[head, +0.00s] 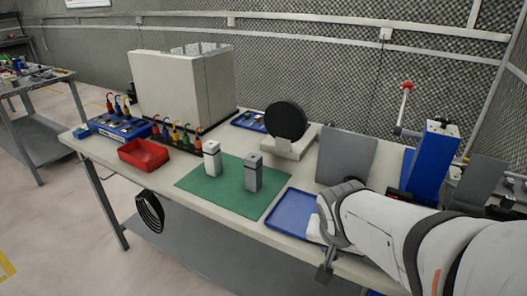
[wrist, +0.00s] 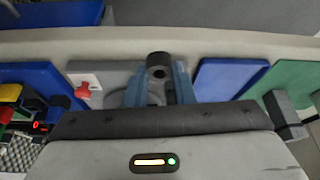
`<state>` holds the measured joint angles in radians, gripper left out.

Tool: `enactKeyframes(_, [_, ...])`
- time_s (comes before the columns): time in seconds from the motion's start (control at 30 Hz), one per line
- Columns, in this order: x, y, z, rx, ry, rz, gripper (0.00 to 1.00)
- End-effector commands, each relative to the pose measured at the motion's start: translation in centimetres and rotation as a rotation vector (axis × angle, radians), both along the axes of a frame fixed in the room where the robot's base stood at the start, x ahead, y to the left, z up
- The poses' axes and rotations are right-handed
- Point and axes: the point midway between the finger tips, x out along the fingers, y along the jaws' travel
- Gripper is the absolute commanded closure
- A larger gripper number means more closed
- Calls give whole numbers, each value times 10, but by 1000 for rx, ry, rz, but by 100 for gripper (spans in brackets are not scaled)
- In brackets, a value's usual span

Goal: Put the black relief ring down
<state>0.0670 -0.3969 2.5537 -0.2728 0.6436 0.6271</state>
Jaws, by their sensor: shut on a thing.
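In the wrist view, a small dark ring (wrist: 158,66) with a round hole sits between the fingertips of my gripper (wrist: 155,84). The fingers are closed on its sides. In the head view my gripper (head: 325,270) points down at the front edge of the table, right of centre. The ring is too small and dark there to make out clearly. A blue tray (head: 288,214) lies on the table just behind and left of my gripper. It also shows in the wrist view (wrist: 228,76), to the right of the ring and apart from it.
A green mat (head: 208,178) holds a white post (head: 212,160) and a grey post (head: 253,173). A red bin (head: 143,155), a grey panel (head: 346,156) and a blue stand (head: 430,163) also stand on the table. A black coil (head: 150,212) hangs at the front edge.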

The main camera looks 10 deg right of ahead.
Motion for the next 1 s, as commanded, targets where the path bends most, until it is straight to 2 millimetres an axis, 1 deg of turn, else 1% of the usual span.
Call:
enactKeyframes(0.07, [5, 3, 3, 0, 0, 9, 100])
enactKeyframes(0.17, [25, 8, 11, 0, 1, 27, 100])
enactKeyframes(0.27, [60, 18, 25, 0, 2, 53, 100])
enactKeyframes(0.3, [75, 23, 30, 0, 3, 64, 100])
enactKeyframes(0.37, [98, 32, 36, 0, 3, 79, 100])
enactKeyframes(0.4, [113, 38, 40, -1, 3, 90, 100])
enactKeyframes(0.5, [143, 52, 46, 0, 3, 111, 100])
enactKeyframes(0.6, [165, 62, 50, -1, 1, 125, 100])
enactKeyframes(0.67, [172, 67, 50, -1, 1, 131, 100])
enactKeyframes(0.73, [177, 69, 44, -2, 2, 133, 100])
enactKeyframes(0.9, [178, 70, 12, -2, 5, 135, 100])
enactKeyframes(1.0, [178, 70, -3, 0, 2, 134, 100])
